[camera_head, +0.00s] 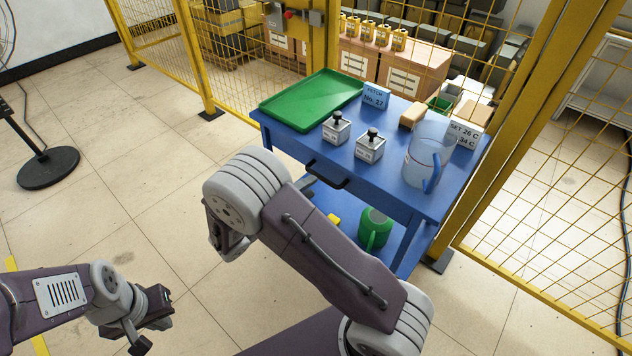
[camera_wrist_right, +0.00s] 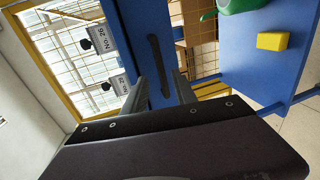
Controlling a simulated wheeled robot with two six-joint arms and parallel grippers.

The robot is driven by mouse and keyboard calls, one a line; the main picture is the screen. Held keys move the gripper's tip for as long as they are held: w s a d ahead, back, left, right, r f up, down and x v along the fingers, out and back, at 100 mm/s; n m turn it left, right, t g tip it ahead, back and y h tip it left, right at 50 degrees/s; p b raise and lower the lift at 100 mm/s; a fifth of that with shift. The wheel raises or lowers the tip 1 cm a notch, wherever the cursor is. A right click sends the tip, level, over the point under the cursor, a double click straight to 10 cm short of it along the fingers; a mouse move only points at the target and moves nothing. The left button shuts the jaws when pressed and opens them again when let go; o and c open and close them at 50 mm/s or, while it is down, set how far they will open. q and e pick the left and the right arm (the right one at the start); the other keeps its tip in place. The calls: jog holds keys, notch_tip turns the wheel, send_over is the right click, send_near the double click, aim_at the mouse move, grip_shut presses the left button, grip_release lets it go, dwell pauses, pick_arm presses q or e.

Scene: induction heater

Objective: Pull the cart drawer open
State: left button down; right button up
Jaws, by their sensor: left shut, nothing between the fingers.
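The blue cart (camera_head: 392,188) has a drawer in its front, under the tabletop. The drawer has a black bar handle (camera_head: 327,175), which shows upright in the right wrist view (camera_wrist_right: 154,62). The drawer front looks flush with the cart in the head view. My right gripper (camera_wrist_right: 160,91) is open, with one finger to each side of the handle's line. Its fingertips are close to the handle; I cannot tell whether they touch it. In the head view my right arm hides most of that gripper. My left gripper (camera_head: 153,322) is shut and empty, low over the floor, away from the cart.
On the cart stand a green tray (camera_head: 312,99), two weights with black knobs (camera_head: 370,146), a clear jug (camera_head: 424,155), a tan block (camera_head: 412,114) and signs. A green can (camera_head: 375,228) stands on the lower shelf. Yellow fencing (camera_head: 545,130) runs behind and right. Floor before the cart is free.

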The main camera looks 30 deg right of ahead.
aim_at(324, 177)
jog(key=b+x, duration=0.1)
jog(key=x, duration=0.6)
grip_shut()
dwell(1.2)
